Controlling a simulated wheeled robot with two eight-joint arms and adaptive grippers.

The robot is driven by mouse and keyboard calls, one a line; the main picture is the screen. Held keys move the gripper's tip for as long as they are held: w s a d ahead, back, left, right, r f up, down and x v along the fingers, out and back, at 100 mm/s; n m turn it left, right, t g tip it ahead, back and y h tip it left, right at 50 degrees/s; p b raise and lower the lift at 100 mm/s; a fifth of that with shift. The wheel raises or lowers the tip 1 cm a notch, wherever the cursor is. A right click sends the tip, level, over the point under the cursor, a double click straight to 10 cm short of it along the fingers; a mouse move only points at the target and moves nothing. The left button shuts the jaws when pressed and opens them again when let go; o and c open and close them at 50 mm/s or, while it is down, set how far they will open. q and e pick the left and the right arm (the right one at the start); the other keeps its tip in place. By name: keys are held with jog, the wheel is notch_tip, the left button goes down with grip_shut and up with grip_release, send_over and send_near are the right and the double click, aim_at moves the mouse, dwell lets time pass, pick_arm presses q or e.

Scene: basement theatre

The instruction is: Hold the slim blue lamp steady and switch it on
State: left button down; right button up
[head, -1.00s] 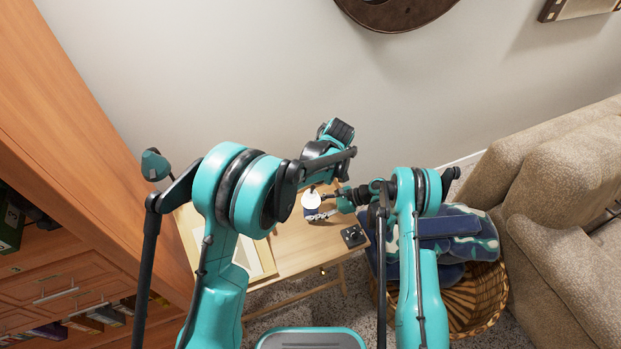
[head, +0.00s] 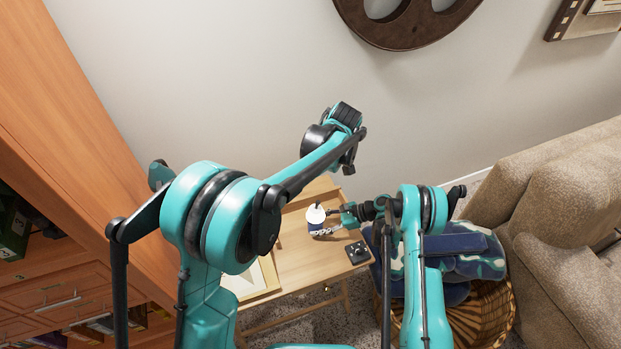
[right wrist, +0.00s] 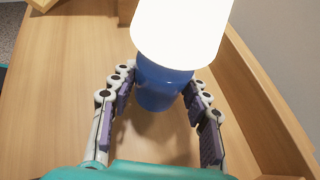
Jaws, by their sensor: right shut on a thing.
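The slim blue lamp (right wrist: 163,88) has a blue body and a bright white shade that looks lit in the right wrist view. In the head view the lamp (head: 315,214) stands on a small wooden desk (head: 300,262). My right gripper (head: 330,229) reaches it from the right. In the right wrist view its fingers lie on both sides of the blue body, just below the shade, shut on it. My left arm rises above the desk, with its wrist (head: 344,118) high in front of the wall. The left gripper itself does not show. The lamp's switch cannot be made out.
A small black object (head: 357,251) lies at the desk's right edge, and a pale framed sheet (head: 262,280) lies at its left. A wicker basket with blue cloth (head: 460,250) and a beige sofa (head: 560,200) stand to the right. A wooden cabinet (head: 75,130) is at left.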

dwell(0.4)
jog(key=o, duration=1.5)
jog(key=shift+c, duration=0.2)
